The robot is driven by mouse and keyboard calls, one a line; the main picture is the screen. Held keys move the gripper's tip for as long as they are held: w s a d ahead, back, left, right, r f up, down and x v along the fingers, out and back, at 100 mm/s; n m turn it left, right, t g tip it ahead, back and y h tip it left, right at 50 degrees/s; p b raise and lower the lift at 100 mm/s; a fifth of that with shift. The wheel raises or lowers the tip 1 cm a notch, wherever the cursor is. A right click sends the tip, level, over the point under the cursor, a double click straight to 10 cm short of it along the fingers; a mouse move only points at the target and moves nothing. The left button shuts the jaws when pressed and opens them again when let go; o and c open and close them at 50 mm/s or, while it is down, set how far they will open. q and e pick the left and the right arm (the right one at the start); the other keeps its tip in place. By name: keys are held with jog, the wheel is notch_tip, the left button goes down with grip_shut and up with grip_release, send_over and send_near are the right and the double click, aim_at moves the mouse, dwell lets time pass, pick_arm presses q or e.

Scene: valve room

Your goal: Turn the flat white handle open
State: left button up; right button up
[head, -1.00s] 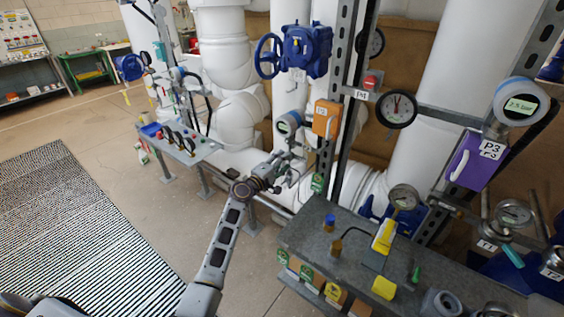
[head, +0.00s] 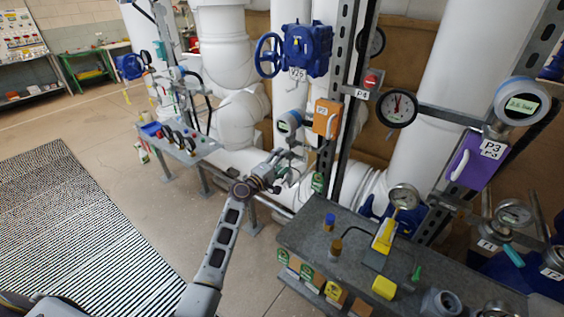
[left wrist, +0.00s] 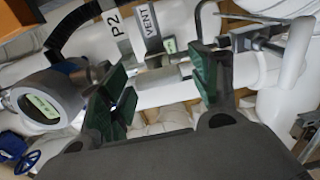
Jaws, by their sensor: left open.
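My left gripper (head: 284,167) is by the white pipework under a round blue gauge. In the left wrist view my left gripper (left wrist: 163,76) is open, its green-padded fingers spread on both sides of a small pale metal fitting (left wrist: 160,78) below a VENT tag (left wrist: 149,27). I cannot tell whether the fingers touch this fitting. A flat pale bar (left wrist: 275,10) shows at the top right of the wrist view, outside the fingers; I cannot tell surely that it is the flat white handle. In the head view the gripper and arm hide the fitting. My right gripper is not in view.
The blue-rimmed gauge (left wrist: 45,105) is left of the fingers and also shows in the head view (head: 288,123). A dark metal upright (head: 345,95) and an orange P2 box (head: 327,118) are close on the right. A grey bench (head: 320,237) stands in front; floor is free at left.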

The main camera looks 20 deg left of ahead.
pick_arm(q)
jog(key=v, duration=1.1)
jog(key=shift+s, duration=0.35)
jog(key=shift+a, duration=0.1)
dwell(0.4)
